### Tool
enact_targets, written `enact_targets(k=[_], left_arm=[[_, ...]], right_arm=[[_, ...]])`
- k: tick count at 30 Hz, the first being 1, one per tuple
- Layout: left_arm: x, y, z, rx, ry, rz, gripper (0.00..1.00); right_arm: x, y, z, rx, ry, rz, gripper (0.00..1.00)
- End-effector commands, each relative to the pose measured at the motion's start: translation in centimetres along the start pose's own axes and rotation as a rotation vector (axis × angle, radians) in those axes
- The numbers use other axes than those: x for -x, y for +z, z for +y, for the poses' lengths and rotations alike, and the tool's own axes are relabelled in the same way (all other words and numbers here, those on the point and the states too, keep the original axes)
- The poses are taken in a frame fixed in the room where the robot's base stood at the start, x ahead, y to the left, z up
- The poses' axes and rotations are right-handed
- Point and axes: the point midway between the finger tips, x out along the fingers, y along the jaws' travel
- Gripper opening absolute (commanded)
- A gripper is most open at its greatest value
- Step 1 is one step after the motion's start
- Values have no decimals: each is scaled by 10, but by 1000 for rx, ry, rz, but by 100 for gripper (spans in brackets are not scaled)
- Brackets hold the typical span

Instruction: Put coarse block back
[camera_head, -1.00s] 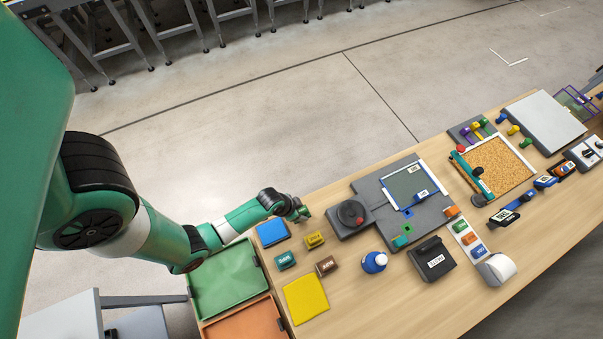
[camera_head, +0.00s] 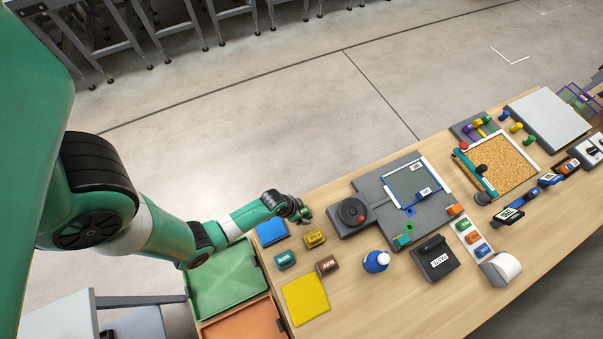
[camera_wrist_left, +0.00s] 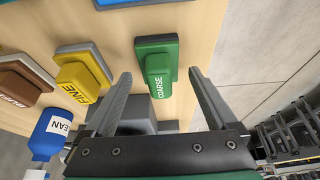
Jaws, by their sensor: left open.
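The green coarse block (camera_wrist_left: 158,62), with a white COARSE label, lies on the wooden table ahead of my left gripper in the left wrist view. My left gripper (camera_wrist_left: 158,90) is open and empty, and its two fingers point toward the block from either side, short of it. In the head view my left gripper (camera_head: 303,214) is low over the table's far left part, and the coarse block is hidden behind it. My right gripper is not in view.
A yellow FINE block (camera_wrist_left: 82,75) and a brown block (camera_wrist_left: 22,80) lie left of the coarse block. A blue pad (camera_head: 272,231), teal block (camera_head: 285,260), yellow sheet (camera_head: 306,300) and blue bottle (camera_head: 376,262) are nearby. A grey unit with a dark disc (camera_head: 351,213) stands right of the gripper.

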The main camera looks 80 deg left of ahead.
Motion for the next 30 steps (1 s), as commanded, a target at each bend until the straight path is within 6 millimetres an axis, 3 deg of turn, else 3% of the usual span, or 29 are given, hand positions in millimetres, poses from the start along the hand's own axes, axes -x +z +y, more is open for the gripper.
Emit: enact_targets(k=[7, 10, 15, 19, 24, 30], left_arm=[[19, -2, 0, 0, -1, 2, 91], [44, -3, 0, 1, -1, 1, 91], [90, -5, 0, 1, -1, -1, 91], [112, -4, 0, 2, -1, -1, 91], [124, -2, 0, 0, 0, 0, 91], [123, -1, 0, 0, 0, 0, 91]], right_arm=[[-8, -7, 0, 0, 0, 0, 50], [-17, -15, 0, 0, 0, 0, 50], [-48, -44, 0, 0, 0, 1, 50], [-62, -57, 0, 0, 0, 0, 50], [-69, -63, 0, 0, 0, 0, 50], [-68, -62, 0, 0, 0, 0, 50]])
